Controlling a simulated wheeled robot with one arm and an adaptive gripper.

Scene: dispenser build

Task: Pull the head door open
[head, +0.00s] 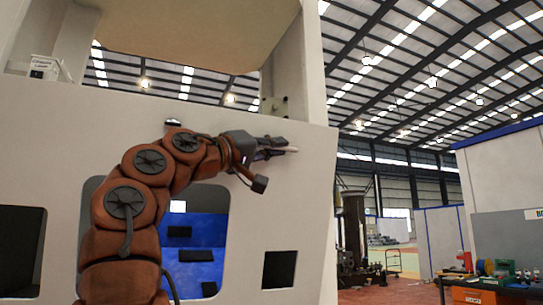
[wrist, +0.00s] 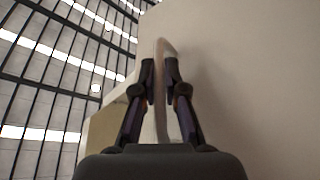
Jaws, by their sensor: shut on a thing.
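The dispenser's pale front panel (head: 310,215) fills the left and middle of the head view. I take it to be the head door, but its outline is hard to tell apart from the body. My gripper (head: 288,150) is at the panel's upper right. In the wrist view, my gripper (wrist: 163,75) is shut on a pale curved handle (wrist: 162,48), with one dark finger on each side. The pale surface (wrist: 250,75) lies close on the right of the fingers. In the head view the handle is mostly hidden by the fingers.
A beige panel (head: 190,28) overhangs the top of the dispenser. The panel has a large opening with a blue interior (head: 205,235) and a small dark square (head: 279,269). At far right are a white booth (head: 500,180) and a cluttered workbench (head: 490,285). Floor shows between.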

